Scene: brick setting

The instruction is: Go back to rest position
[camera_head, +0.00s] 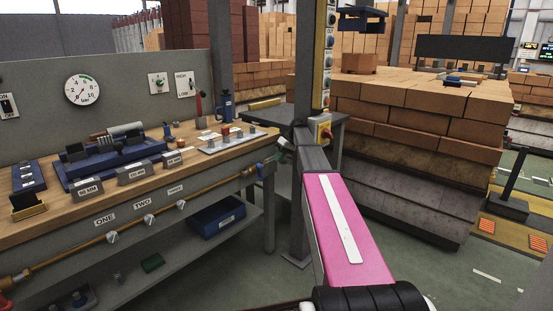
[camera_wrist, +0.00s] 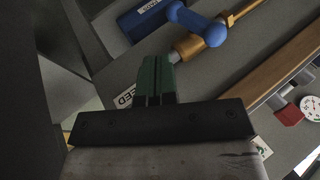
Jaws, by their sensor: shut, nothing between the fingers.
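My gripper (camera_wrist: 155,68) shows in the wrist view as two green fingers pressed together, with nothing between them. In the wrist view a blue valve handle (camera_wrist: 213,33) with rounded ends lies just beyond the fingertips, to their upper right. A copper-coloured pipe (camera_wrist: 187,46) ends by it. The fingers look apart from the handle, though the depth gap is hard to judge. In the head view my pink arm reaches forward, and the blue handle (camera_head: 262,169) sits at the right end of the bench's pipe.
The workbench (camera_head: 225,150) with labelled blocks and a gauge (camera_head: 83,90) stands at left. A brick stack (camera_head: 420,130) fills the right. Green floor (camera_head: 480,275) is open at lower right.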

